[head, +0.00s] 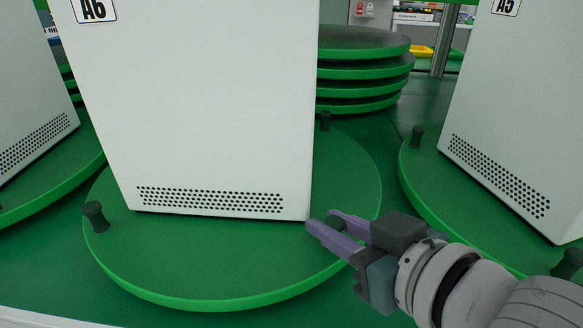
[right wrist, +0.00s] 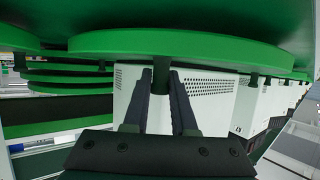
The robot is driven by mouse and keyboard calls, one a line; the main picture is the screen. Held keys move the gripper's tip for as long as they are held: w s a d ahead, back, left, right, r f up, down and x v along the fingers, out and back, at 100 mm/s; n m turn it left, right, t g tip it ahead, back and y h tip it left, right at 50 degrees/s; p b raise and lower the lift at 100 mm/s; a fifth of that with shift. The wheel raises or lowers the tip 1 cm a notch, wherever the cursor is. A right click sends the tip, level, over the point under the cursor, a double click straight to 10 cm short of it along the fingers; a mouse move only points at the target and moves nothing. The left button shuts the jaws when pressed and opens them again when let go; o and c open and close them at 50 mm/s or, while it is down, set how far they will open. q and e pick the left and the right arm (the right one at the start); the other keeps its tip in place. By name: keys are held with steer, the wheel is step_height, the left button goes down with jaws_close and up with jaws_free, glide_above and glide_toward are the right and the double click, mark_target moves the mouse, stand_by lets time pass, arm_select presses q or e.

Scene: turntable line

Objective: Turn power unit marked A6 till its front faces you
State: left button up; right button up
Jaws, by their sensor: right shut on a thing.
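The power unit marked A6 (head: 200,110) is a tall white box standing on a round green turntable (head: 190,270). The face toward me carries the A6 label at the top and a band of vent holes at the bottom; its top is cut off by the frame. Dark pegs stand on the turntable's rim, one at the left (head: 95,215) and one at the back (head: 324,121). My right gripper (head: 326,223) is at the right front of the disc, shut on a dark peg, which shows between the fingers in the right wrist view (right wrist: 161,75). My left gripper is out of view.
A white unit marked A5 (head: 520,110) stands on a green turntable at the right, close to the A6 disc. Another white unit (head: 30,100) stands at the left. A stack of green discs (head: 365,70) is behind.

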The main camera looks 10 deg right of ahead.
jaws_close()
stand_by(0.8)
